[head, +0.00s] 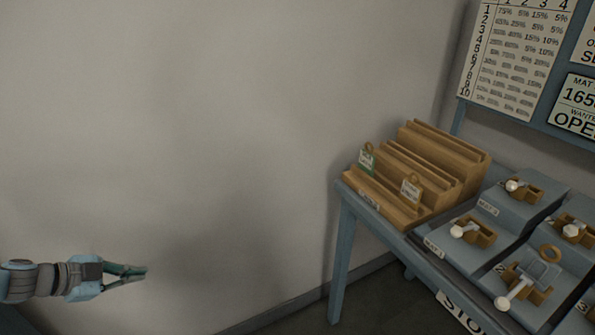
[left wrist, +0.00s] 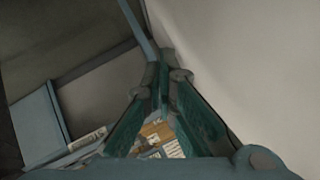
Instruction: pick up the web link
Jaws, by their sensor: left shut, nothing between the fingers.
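I cannot tell for sure which piece is the web link. A wooden stepped rack (head: 445,150) on the blue table (head: 347,235) holds a tag with green on it (head: 366,161) and a pale tag (head: 411,189). Right of it, a grey-blue stepped stand (head: 480,255) carries several brown cradles with white-ended pieces; the nearest one has a grey plate (head: 540,271). My left gripper (head: 144,271) is shut and empty, in front of the bare wall, well left of the table. Its green fingers (left wrist: 167,72) also show in the left wrist view. My right gripper is out of view.
The room between my left gripper and the table is clear. The wall (head: 200,120) fills the left and middle.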

